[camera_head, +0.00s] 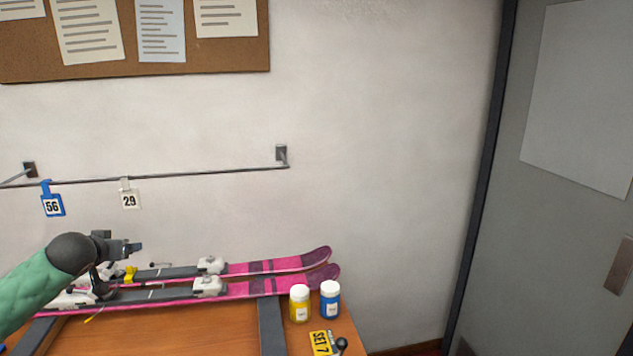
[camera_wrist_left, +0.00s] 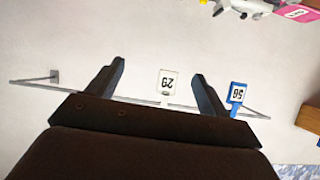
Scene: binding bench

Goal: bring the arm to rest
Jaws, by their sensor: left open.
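My left arm comes in from the left in the head view, and its gripper (camera_head: 132,247) is held above the skis, in front of the wall. My right gripper is in neither view.
Pink skis (camera_head: 300,262) with white bindings lie across the wooden bench (camera_head: 190,335). A yellow jar (camera_head: 299,305), a blue jar (camera_head: 330,301) and a yellow SET 7 label (camera_head: 320,343) are at the right end. A grey door (camera_head: 570,240) stands right; the wall space between is clear.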

